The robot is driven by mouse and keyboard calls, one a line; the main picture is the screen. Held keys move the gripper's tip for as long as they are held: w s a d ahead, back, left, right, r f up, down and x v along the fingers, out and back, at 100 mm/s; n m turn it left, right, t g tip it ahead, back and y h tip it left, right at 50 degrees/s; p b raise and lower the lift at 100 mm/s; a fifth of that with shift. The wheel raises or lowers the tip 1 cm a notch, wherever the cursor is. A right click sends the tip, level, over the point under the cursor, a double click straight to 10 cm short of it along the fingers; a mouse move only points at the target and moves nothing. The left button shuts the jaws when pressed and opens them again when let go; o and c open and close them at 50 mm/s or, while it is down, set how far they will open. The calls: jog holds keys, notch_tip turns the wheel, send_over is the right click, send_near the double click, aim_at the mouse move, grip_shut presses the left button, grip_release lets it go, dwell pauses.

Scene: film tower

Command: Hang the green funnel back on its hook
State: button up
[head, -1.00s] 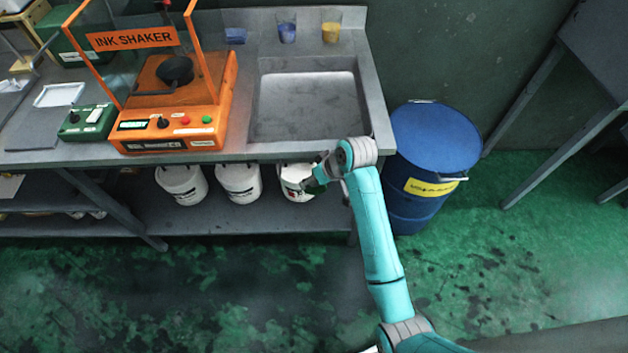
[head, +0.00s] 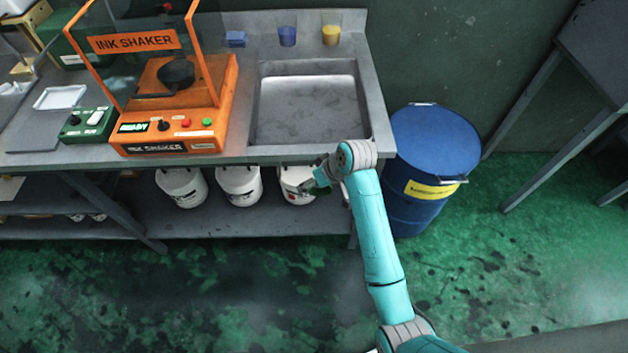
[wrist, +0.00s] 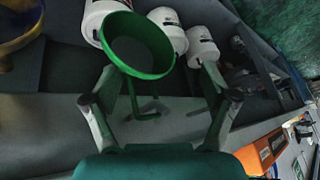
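The green funnel (wrist: 169,62) shows in the upper middle of the wrist view, its wide mouth facing the camera. A thin green bent piece shows below its rim. My gripper (wrist: 160,72) is open, with its fingers spread wide. The left fingertip is close to the funnel's rim; I cannot tell whether they touch. The right fingertip is apart from it. In the head view my gripper (head: 312,184) is under the sink's front edge, in front of the right-hand white bucket. The funnel is mostly hidden there. I cannot make out the hook.
Three white buckets (head: 240,185) stand on the shelf under the bench. A blue drum (head: 435,145) is right of the sink (head: 305,100). The orange ink shaker (head: 170,110) is on the bench. A yellow-rimmed round thing (wrist: 20,40) is at the wrist view's left. The front floor is clear.

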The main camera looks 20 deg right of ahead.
jog(key=v, duration=1.2)
jog(key=shift+a, duration=0.1)
